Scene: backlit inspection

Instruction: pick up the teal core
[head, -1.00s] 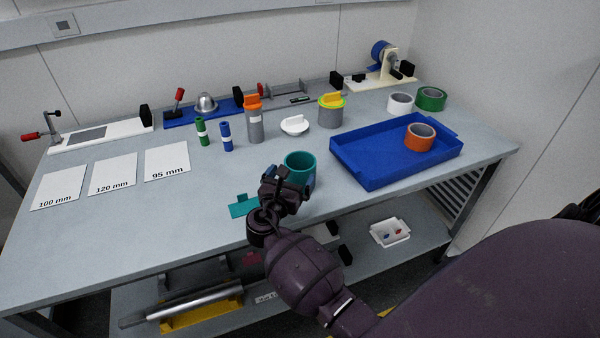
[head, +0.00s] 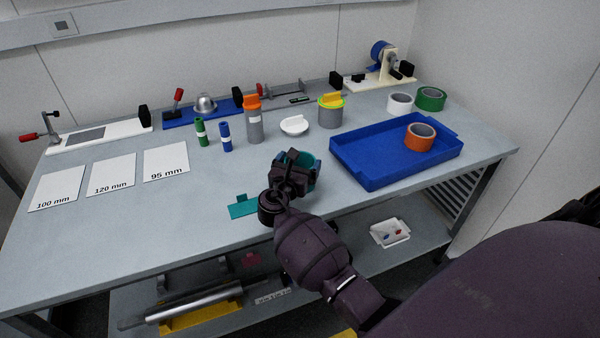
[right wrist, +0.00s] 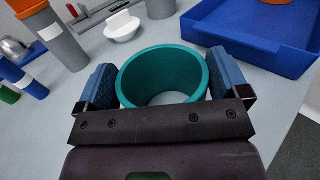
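The teal core (right wrist: 182,57) is a hollow, open-topped ring standing on the bench, seen from above in the right wrist view. My right gripper (right wrist: 163,80) has its two blue fingers wide apart, one on each side of the core. The fingers are very close to its wall; whether they touch it is hard to tell. In the head view the right gripper (head: 297,168) covers most of the core, and only part of the core's teal rim (head: 314,164) shows. My left gripper is not in view.
A flat teal piece (head: 242,206) lies left of the gripper near the bench's front edge. A blue tray (head: 372,180) with an orange roll (head: 420,137) stands to the right. A white dish (head: 294,126) and grey cylinders stand behind.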

